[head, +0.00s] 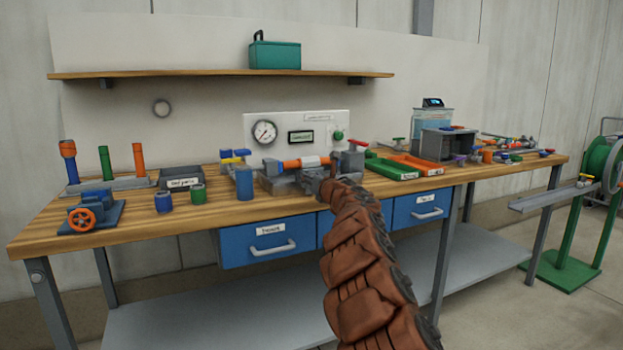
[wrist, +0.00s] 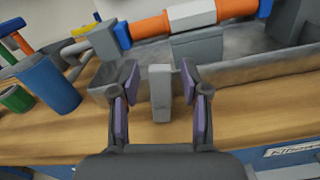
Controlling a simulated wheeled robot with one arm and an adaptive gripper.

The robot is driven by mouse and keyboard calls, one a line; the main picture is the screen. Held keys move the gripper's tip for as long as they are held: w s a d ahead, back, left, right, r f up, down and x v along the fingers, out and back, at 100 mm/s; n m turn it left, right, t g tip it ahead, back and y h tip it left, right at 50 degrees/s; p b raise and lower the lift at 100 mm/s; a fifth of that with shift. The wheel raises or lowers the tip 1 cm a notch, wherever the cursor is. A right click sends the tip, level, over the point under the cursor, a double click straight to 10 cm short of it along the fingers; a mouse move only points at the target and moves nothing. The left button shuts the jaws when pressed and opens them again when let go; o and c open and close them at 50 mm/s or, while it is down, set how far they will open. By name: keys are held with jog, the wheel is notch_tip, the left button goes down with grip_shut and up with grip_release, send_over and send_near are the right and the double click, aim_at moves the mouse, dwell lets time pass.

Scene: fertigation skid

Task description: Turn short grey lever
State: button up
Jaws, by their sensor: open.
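A short grey lever (wrist: 160,95) stands out toward me in the wrist view, at the front of the skid on the bench. My gripper (wrist: 158,82) is open, with one purple-padded finger on each side of the lever. A gap shows between the lever and both fingers. In the head view my brown arm reaches to the skid's fittings (head: 285,181) and hides the lever there. My fingers cannot be made out clearly in that view.
An orange pipe with a white sleeve (wrist: 190,16) runs behind the lever. A blue cup (wrist: 47,84) stands left of my gripper. The wooden bench top (head: 140,230) has blue drawers (head: 268,241) below its front edge. A gauge panel (head: 297,137) stands behind.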

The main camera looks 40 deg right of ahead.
grip_shut()
dwell(0.4)
jog(key=shift+m, duration=0.3)
jog(key=m+p, duration=0.1)
jog(key=m, duration=0.1)
jog(key=shift+s+d+f+m+p, duration=0.1)
jog(key=shift+d+f+m+p, duration=0.05)
jog(key=shift+d+m+p, duration=0.2)
jog(key=m+p, duration=0.1)
jog(key=m, duration=0.2)
jog(key=d+m+p, duration=0.1)
jog(key=shift+s+f+m+p, duration=0.15)
jog(key=shift+f+m+p, duration=0.1)
jog(key=shift+f+p, duration=0.1)
jog(key=m+p, duration=0.2)
jog(key=m, duration=0.1)
jog(key=shift+s+d+f+m, duration=0.1)
jog(key=shift+d+f+m, duration=0.05)
jog(key=shift+f+m, duration=0.2)
jog(key=shift+s+d+f+m+p, duration=0.1)
jog(key=shift+f+m+p, duration=0.25)
jog(key=shift+m+p, duration=0.65)
jog(key=shift+d+f+m+p, duration=0.1)
jog(key=shift+f+m+p, duration=0.25)
jog(key=shift+m+p, duration=0.55)
jog(key=shift+m, duration=0.25)
